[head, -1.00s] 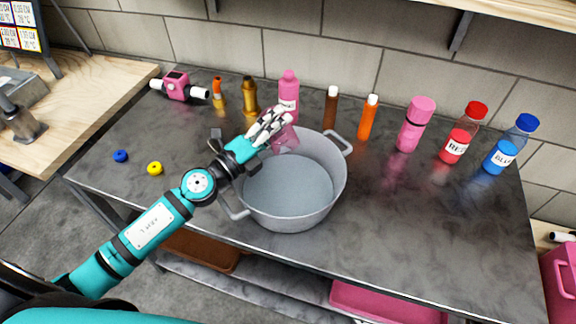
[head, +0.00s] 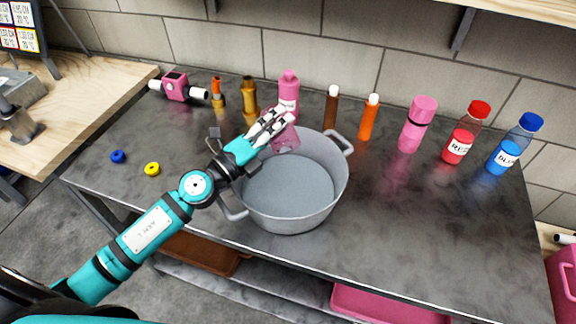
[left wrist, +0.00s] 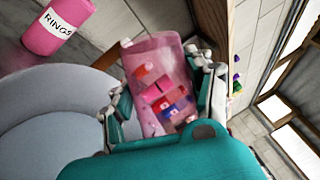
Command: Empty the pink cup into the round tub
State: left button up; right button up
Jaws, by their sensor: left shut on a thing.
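The pink cup (head: 287,141) is see-through and is held over the back left part of the round tub (head: 322,203). The tub is grey, with two side handles, and its visible floor looks bare. My left gripper (head: 272,127) is shut on the cup. In the left wrist view the cup (left wrist: 148,62) sits between the fingers (left wrist: 165,105). Several small pink, red and blue pieces (left wrist: 168,98) show inside it. The cup looks tilted, but its exact angle is hard to tell. My right gripper is not in view.
A pink bottle (head: 289,88) stands close behind the cup. Brown (head: 331,108) and orange (head: 368,120) tubes, a pink flask (head: 416,126), and red (head: 464,135) and blue (head: 511,146) bottles line the back. Blue (head: 118,156) and yellow (head: 152,169) rings lie at left. The front right counter is clear.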

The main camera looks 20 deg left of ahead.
pick_arm(q)
jog(key=shift+s+d+r+m+b, duration=0.1)
jog(key=shift+r+m+b, duration=0.05)
jog(key=shift+m+b, duration=0.3)
jog(key=shift+s+d+r+m+h+b, duration=0.2)
jog(key=shift+r+m+h+b, duration=0.15)
jog(key=shift+r+m, duration=0.2)
jog(key=shift+s+d+r+m+h+b, duration=0.1)
jog(key=shift+s+r+m+h+b, duration=0.05)
jog(key=shift+r+m+h+b, duration=0.3)
dwell(0.5)
jog(key=shift+s+d+r+m+h+b, duration=0.1)
jog(key=shift+s+m+h+b, duration=0.05)
jog(key=shift+m+b, duration=0.45)
jog(key=shift+s+d+r+m+h+b, duration=0.1)
jog(key=shift+s+m+h+b, duration=0.05)
jog(key=shift+m+b, duration=0.35)
dwell(1.1)
